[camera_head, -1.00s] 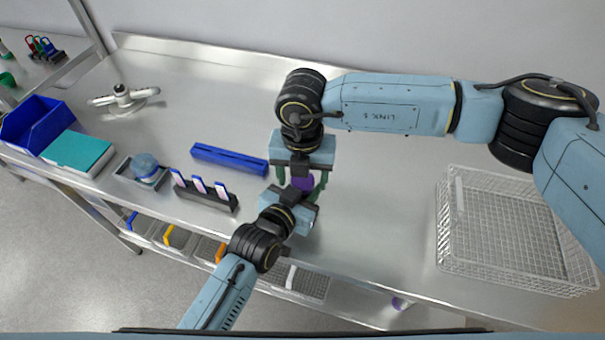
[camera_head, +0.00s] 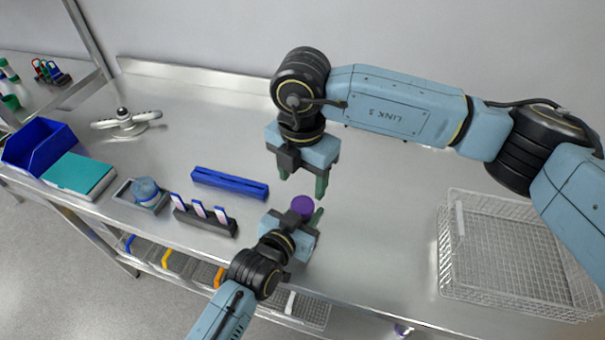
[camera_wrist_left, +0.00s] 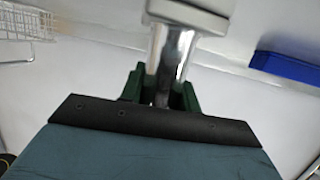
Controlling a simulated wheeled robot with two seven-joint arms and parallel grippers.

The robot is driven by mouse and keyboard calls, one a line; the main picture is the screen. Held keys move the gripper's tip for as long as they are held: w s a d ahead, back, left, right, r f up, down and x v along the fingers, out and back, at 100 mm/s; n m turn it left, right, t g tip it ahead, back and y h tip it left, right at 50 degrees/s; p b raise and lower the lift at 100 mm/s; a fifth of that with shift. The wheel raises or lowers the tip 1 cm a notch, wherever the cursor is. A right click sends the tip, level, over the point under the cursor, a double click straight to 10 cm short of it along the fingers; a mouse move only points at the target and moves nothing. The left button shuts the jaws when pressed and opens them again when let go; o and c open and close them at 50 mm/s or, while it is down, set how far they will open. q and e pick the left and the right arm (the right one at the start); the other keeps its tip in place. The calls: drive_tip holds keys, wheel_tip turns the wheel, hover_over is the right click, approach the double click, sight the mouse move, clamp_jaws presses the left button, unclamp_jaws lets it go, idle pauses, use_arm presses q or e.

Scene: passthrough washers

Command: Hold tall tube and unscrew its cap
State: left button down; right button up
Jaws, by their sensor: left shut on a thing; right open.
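The tall tube shows in the left wrist view as a shiny pale cylinder (camera_wrist_left: 172,62) between green fingers, with a light grey piece at the top of the picture. In the head view its purple cap (camera_head: 302,205) sits at my left gripper (camera_head: 306,216); the tube's body is hidden there. My left gripper is shut on the tube, also seen in the left wrist view (camera_wrist_left: 160,92). My right gripper (camera_head: 302,179) is open and empty, pointing down just behind and above the cap, apart from it. I cannot tell whether the cap is loosened.
A blue rack (camera_head: 229,183) and a dark holder with several strips (camera_head: 204,218) lie left of my grippers. A white wire basket (camera_head: 516,255) stands at the right. A blue bin (camera_head: 40,146) and teal box (camera_head: 78,173) are far left. The bench's middle right is clear.

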sight(303, 204)
drive_tip(key=shift+r+m, duration=0.15)
drive_tip(key=shift+m, duration=0.25)
wheel_tip(303, 204, down, 8)
drive_tip(key=shift+r, duration=0.1)
drive_tip(key=c, duration=1)
drive_tip(key=n, duration=0.6)
